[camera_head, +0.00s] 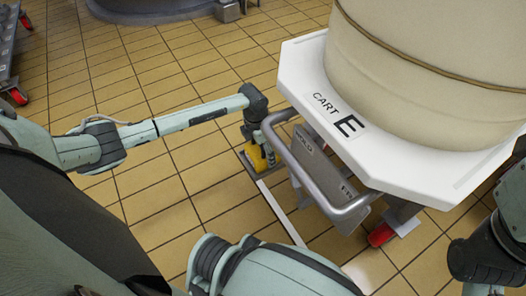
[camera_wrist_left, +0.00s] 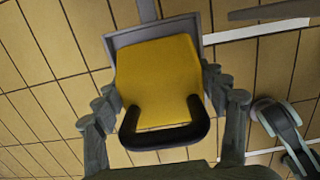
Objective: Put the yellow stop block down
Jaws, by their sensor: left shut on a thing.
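The yellow stop block (camera_head: 257,158) is low beside the cart, over or on a grey plate (camera_head: 243,162) on the floor. In the left wrist view, the yellow block (camera_wrist_left: 158,75) has a black looped handle (camera_wrist_left: 165,140) toward me, and the grey plate (camera_wrist_left: 120,39) frames its far side. I cannot tell whether the block touches the plate. My left gripper (camera_head: 257,142) points down and is shut on the block. In the left wrist view, its fingers (camera_wrist_left: 165,110) lie on both sides of it. My right gripper is not visible.
White cart E (camera_head: 320,85) carries a large beige vat (camera_head: 440,75) just right of my left gripper. Its grey push bar (camera_head: 310,180) and a red wheel (camera_head: 381,235) are close. A white floor strip (camera_head: 282,213) runs from the plate. Tiles (camera_head: 150,190) to the left are clear.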

